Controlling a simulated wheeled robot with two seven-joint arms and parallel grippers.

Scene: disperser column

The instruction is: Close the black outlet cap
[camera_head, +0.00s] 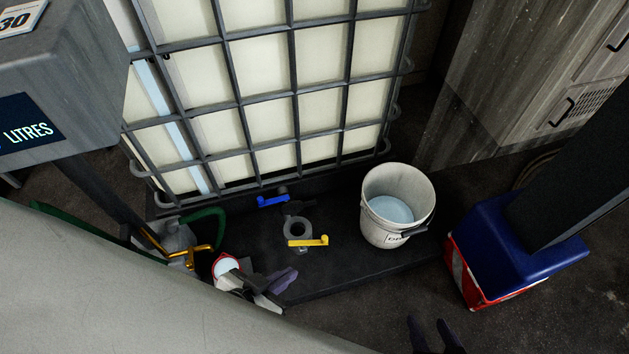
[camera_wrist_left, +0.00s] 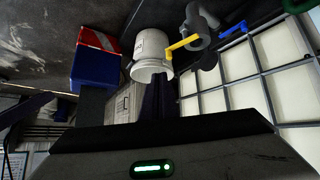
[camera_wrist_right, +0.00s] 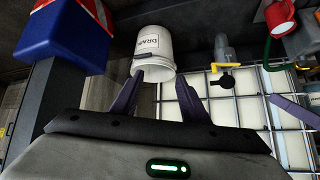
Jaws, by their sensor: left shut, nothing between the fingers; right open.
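A grey outlet fitting (camera_head: 297,229) with a yellow lever (camera_head: 308,242) sits at the foot of the caged tank. A small black part (camera_head: 291,208), which looks like the cap, lies between it and the blue lever (camera_head: 272,201); the black part also shows in the right wrist view (camera_wrist_right: 227,81). I cannot tell how far it is closed. My left gripper (camera_head: 291,273) is shut and empty, just in front of the outlet fitting and apart from the black part. My right gripper (camera_head: 427,320) is open and empty, low on the right, away from the outlet.
A white bucket (camera_head: 384,232) with pale blue contents stands right of the outlet. A blue and red box (camera_head: 495,260) is further right. Black tray floor between outlet and bucket is clear.

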